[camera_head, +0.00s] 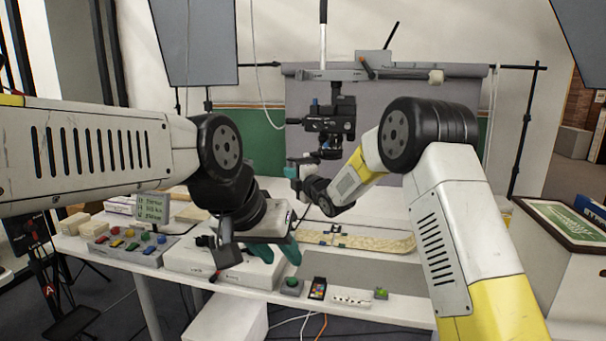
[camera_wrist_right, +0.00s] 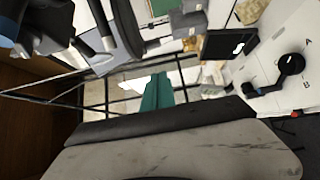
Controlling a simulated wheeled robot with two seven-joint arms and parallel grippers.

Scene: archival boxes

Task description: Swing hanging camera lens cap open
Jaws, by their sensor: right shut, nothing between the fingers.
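The black camera (camera_head: 330,122) hangs lens-down from an overhead bar above the table. Its lens (camera_head: 330,148) points at the tabletop. The cap is too small and dark to tell apart from the lens end, so I cannot tell how it is set. My right gripper (camera_head: 290,172) is shut and empty, a little below and left of the lens; its teal fingers show together in the right wrist view (camera_wrist_right: 157,92). I cannot tell whether it touches anything. My left gripper (camera_head: 278,253) is low over the table front, its teal fingers apart with nothing seen between them.
A white box (camera_head: 215,262) lies under my left gripper. A button panel (camera_head: 132,245) and a small display (camera_head: 152,207) stand at left. A beige strip (camera_head: 375,242) lies mid-table. A framed green board (camera_head: 565,222) is at right. Light stands flank the grey backdrop.

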